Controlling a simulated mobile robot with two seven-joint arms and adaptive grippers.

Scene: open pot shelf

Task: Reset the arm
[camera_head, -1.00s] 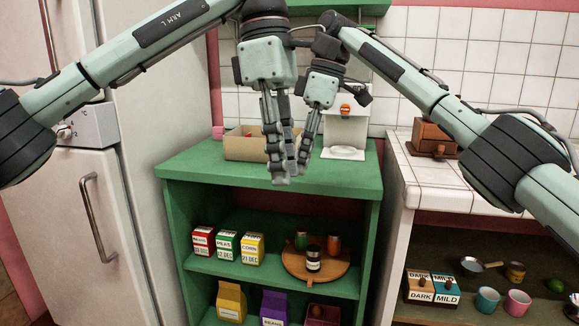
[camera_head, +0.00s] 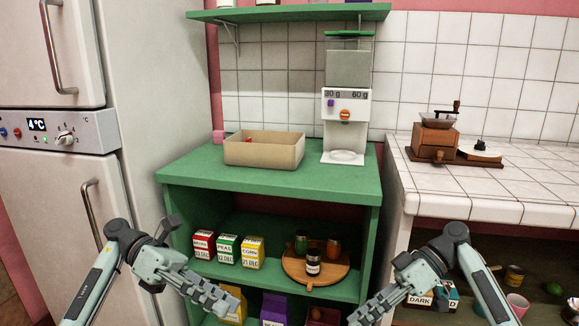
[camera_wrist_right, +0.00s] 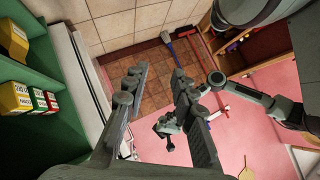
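My left gripper (camera_head: 222,300) is low in the head view, left of centre, in front of the green shelf unit. Its fingers point down and to the right; they overlap from this side, so the gap between them is unclear. My right gripper (camera_head: 368,310) is low and right of centre, its fingers pointing down and to the left. In the right wrist view its two fingers (camera_wrist_right: 160,75) stand apart, with only floor showing between them. No object shows in it.
The green shelf unit (camera_head: 200,178) bears a cardboard box (camera_head: 262,152) and a white dispenser (camera_head: 345,110). Small cartons (camera_head: 228,250) and a round wooden tray (camera_head: 298,272) with jars stand below. The fridge (camera_head: 50,190) is left, the tiled counter (camera_head: 500,190) right.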

